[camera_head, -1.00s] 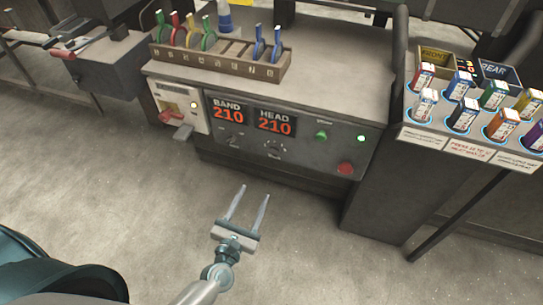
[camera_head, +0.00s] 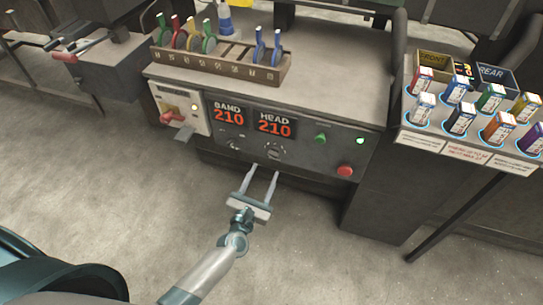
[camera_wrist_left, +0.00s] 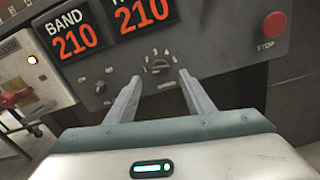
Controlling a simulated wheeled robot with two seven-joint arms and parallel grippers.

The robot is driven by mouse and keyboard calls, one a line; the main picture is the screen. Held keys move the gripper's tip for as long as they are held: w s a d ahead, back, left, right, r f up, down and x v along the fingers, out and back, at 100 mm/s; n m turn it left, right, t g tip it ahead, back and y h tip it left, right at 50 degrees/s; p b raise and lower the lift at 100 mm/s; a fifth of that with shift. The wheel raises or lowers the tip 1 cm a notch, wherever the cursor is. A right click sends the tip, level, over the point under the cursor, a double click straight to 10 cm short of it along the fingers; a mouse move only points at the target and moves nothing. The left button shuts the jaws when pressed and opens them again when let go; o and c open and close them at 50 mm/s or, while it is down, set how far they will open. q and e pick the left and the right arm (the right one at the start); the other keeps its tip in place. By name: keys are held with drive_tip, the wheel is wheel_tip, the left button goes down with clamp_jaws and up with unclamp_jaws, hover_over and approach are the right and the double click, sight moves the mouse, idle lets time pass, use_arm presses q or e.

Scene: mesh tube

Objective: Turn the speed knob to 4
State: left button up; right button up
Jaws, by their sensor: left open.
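The speed knob (camera_head: 273,153) is a small dark dial on the front panel, below the red HEAD display. In the left wrist view the knob (camera_wrist_left: 160,68) has a printed scale around it with numbers including 3, 4 and 5. I cannot tell for sure which number its pointer marks. My left gripper (camera_head: 262,169) is open and empty, with its fingers pointing at the panel just below the knob. In the left wrist view the knob shows between and beyond the two fingertips (camera_wrist_left: 160,80), apart from them. My right gripper is not in view.
The panel (camera_head: 300,155) also carries BAND and HEAD displays reading 210, a smaller switch (camera_wrist_left: 99,87), a green button (camera_head: 320,138) and a red stop button (camera_head: 345,170). A white switch box (camera_head: 182,108) is at left. The floor before the panel is clear.

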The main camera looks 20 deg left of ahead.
sight(273, 155)
use_arm(q)
drive_tip(key=w, duration=0.8)
drive_tip(key=shift+d, duration=0.15)
drive_tip(key=c, duration=1)
